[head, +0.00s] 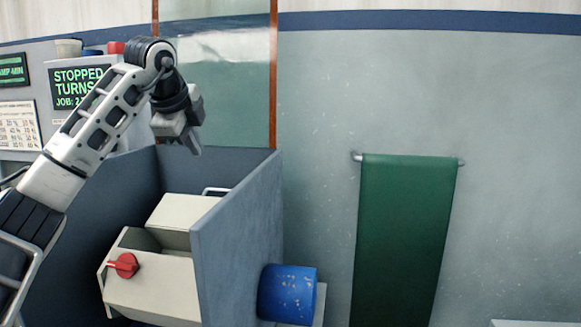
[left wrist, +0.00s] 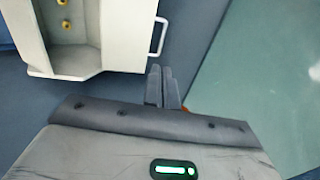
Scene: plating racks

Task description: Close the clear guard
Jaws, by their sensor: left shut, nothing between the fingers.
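The clear guard (head: 225,95) is a see-through panel with orange-brown side edges. It stands upright above the rear of the blue-grey enclosure (head: 238,235), whose top is uncovered. My left gripper (head: 190,147) is shut and empty, pointing down in front of the guard's lower left part and above the enclosure. In the left wrist view my shut fingers (left wrist: 162,88) are near a pale handle (left wrist: 159,38) on the beige machine, apart from it. A greenish pane (left wrist: 262,80) fills the right there; I cannot tell whether it is the guard. My right gripper is out of view.
The beige machine (head: 150,285) with a red knob (head: 125,265) sits inside the enclosure. A blue drum (head: 287,294) stands at its right. A green cloth (head: 405,235) hangs on a wall rail. A display panel (head: 80,88) is behind my left arm.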

